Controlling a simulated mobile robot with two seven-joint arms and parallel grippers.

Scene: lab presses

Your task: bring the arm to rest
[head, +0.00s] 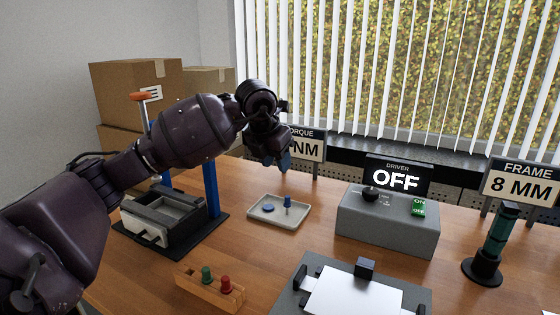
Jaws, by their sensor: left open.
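My left arm reaches in from the left, raised over the table. Its gripper (284,162) hangs with the fingertips pointing down, above and behind the small tray (264,216). The gripper is open and nothing shows between its fingers. The left arm hides part of the press (212,190) and part of the torque sign (306,148). My right gripper is not in view.
The wooden table (330,255) holds a driver box (388,222) reading OFF, a wooden block with green and red pegs (208,290), a fixture with a white plate (352,300) and a dark green-bodied tool on a stand (496,236). Cardboard boxes (125,88) stand behind.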

